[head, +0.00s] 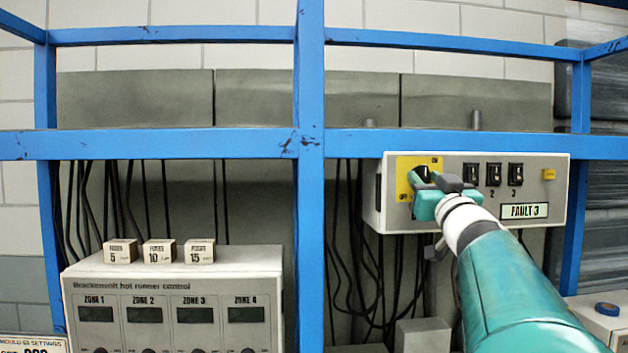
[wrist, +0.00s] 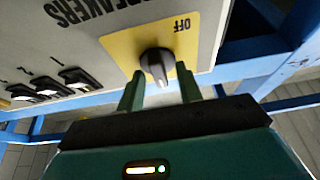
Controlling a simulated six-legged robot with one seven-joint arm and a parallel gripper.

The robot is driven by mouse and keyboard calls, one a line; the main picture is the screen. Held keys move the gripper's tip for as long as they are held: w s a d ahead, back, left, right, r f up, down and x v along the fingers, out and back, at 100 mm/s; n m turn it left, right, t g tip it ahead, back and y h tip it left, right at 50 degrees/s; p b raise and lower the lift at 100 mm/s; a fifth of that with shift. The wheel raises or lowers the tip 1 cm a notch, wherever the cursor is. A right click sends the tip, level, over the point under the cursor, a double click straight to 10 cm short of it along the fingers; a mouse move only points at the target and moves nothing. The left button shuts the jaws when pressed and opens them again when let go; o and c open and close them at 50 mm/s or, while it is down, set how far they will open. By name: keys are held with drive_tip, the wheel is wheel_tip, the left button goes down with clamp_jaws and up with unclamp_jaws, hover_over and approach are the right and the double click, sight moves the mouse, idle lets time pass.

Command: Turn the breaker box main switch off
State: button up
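The breaker box (head: 545,205) is a pale grey panel fixed to the blue frame. Its main switch is a rotary knob (wrist: 157,66) on a yellow plate (wrist: 118,47); the knob also shows partly in the head view (head: 422,173). "OFF" is printed on the plate, and "ON" shows above the knob in the head view. In the wrist view the knob's pale mark points down toward my gripper, away from "OFF". My gripper (wrist: 160,84) is open, its two fingers apart with the knob between or just beyond their tips. I cannot tell whether they touch it.
Blue rails (head: 312,200) cross the space. A hot runner controller (head: 170,270) carries wooden blocks (head: 160,251) at left. Cables hang behind.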

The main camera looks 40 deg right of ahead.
drive_tip(key=shift+s, duration=0.2)
drive_tip(key=shift+c, duration=0.5)
clamp_jaws()
drive_tip(key=shift+n, duration=0.3)
drive_tip(key=n+y, duration=0.1)
drive_tip(key=n, duration=0.2)
drive_tip(key=n+t+y, duration=0.1)
drive_tip(key=n+y, duration=0.1)
drive_tip(key=n, duration=0.1)
drive_tip(key=n+y, duration=0.1)
drive_tip(key=n, duration=0.2)
drive_tip(key=n+y, duration=0.2)
drive_tip(key=n, duration=0.1)
drive_tip(key=shift+d, duration=0.15)
drive_tip(key=n+y, duration=0.1)
drive_tip(key=n, duration=0.1)
drive_tip(key=n+y, duration=0.1)
drive_tip(key=n, duration=0.2)
drive_tip(key=shift+r+g, duration=0.1)
drive_tip(key=shift+g, duration=0.3)
drive_tip(key=shift+r+n+g+y, duration=0.1)
drive_tip(key=shift+n+g+y, duration=0.25)
drive_tip(key=shift+n, duration=0.85)
drive_tip(key=shift+n+g+y, duration=0.15)
drive_tip(key=shift+n+g, duration=0.3)
drive_tip(key=shift+n, duration=0.75)
